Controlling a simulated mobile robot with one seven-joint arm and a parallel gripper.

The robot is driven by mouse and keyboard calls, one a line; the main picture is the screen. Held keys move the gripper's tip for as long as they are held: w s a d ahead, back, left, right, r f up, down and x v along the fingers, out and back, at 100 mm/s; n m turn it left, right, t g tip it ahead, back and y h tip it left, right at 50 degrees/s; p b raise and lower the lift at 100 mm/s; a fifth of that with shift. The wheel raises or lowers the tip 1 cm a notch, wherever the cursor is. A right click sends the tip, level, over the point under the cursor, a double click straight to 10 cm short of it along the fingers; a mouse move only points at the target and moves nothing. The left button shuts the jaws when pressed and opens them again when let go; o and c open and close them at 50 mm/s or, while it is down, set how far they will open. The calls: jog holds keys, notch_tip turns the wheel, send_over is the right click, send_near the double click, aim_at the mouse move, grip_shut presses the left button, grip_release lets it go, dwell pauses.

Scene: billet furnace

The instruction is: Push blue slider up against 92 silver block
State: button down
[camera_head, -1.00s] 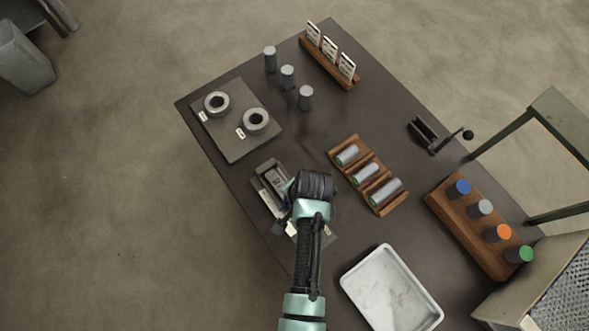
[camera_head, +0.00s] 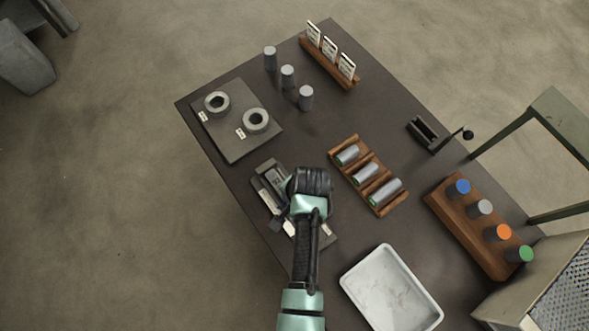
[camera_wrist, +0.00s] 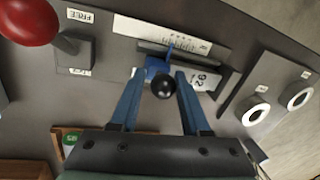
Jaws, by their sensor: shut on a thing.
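The blue slider (camera_wrist: 154,66), with a black ball knob (camera_wrist: 163,86), sits on a grey rail in the wrist view. My gripper (camera_wrist: 162,76) has its blue fingers on both sides of the knob and is shut on the slider. The silver block marked 92 (camera_wrist: 205,79) lies just right of the slider. My right finger partly covers the space between them, so I cannot tell if they touch. In the head view the 92 block (camera_head: 276,177) lies up and left of my gripper (camera_head: 290,187), whose wrist hides the slider.
A printed scale (camera_wrist: 160,34) runs along the rail. A red ball lever (camera_wrist: 28,20) and a block labelled FREE (camera_wrist: 75,54) stand to the left. A plate with two rings (camera_head: 238,150), a wooden rack of cylinders (camera_head: 368,202) and a white tray (camera_head: 390,290) are nearby.

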jog(key=shift+w+a+r, duration=0.2)
jog(key=shift+w+a, duration=0.1)
jog(key=shift+w, duration=0.1)
jog(key=c, duration=0.5)
grip_release()
jog(key=shift+c, duration=0.2)
jog(key=shift+s+f, duration=0.1)
jog(key=shift+f, duration=0.05)
jog(key=shift+d, duration=0.1)
notch_tip(320, 180, up, 13)
jog(key=s+d+b, duration=0.1)
jog(key=shift+s+d, duration=0.35)
jog(key=shift+d, duration=0.05)
jog(key=shift+w+f, duration=0.1)
